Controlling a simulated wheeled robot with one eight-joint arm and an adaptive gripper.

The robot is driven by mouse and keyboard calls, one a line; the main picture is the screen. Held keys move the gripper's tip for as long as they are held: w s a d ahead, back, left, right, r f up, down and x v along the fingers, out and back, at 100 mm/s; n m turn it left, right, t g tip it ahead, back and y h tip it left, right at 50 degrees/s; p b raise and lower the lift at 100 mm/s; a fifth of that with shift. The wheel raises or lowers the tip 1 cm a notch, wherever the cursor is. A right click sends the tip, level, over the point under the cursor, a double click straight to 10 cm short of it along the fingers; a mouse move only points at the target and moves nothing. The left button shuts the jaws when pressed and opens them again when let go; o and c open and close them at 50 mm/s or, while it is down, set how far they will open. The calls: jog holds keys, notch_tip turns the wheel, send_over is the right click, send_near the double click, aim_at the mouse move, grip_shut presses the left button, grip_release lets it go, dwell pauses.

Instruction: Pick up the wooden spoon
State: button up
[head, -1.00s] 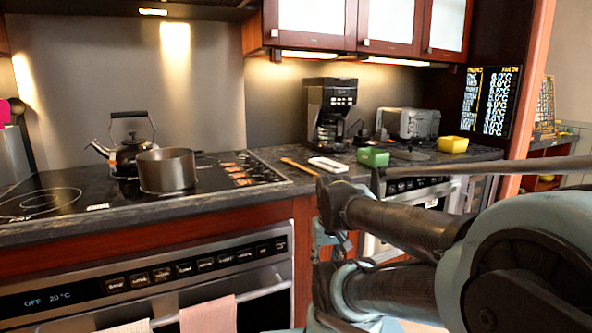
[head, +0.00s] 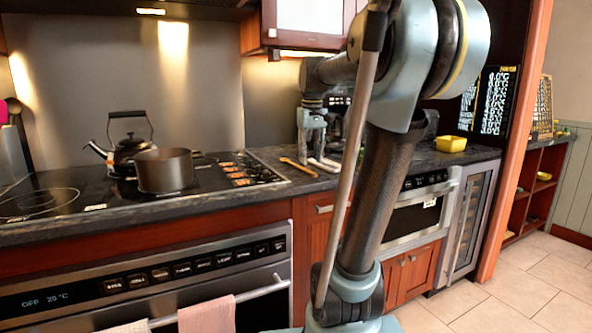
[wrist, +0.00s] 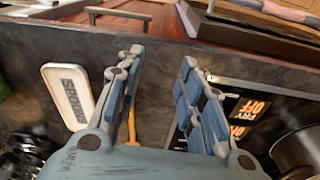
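The wooden spoon (head: 298,167) lies on the dark counter just right of the cooktop in the head view. In the wrist view a thin part of the wooden spoon (wrist: 131,127) shows beside the inner side of the left finger; that finger hides much of the rest. My gripper (head: 312,160) hangs over the counter, pointing down, above or near the spoon. In the wrist view my gripper (wrist: 158,75) has its fingers wide apart, with bare counter between them. I cannot tell the exact height above the spoon.
A white spoon rest marked "SPOONS" (wrist: 68,92) lies left of the fingers in the wrist view. The cooktop (head: 100,190) carries a pot (head: 165,171) and a kettle (head: 127,150). A yellow bowl (head: 451,144) stands to the right. My arm hides much of the coffee maker.

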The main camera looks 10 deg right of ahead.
notch_tip(320, 180, up, 10)
jog(key=n, duration=0.2)
send_over(297, 167)
jog(key=s+d, duration=0.1)
jog(key=shift+g, duration=0.4)
notch_tip(297, 167, down, 12)
jog(key=shift+w+d+r, duration=0.1)
jog(key=shift+d, duration=0.05)
jog(key=shift+s+f, duration=0.15)
jog(key=shift+f, duration=1.3)
jog(key=shift+s+f, duration=0.1)
jog(key=shift+f, duration=1.35)
grip_shut()
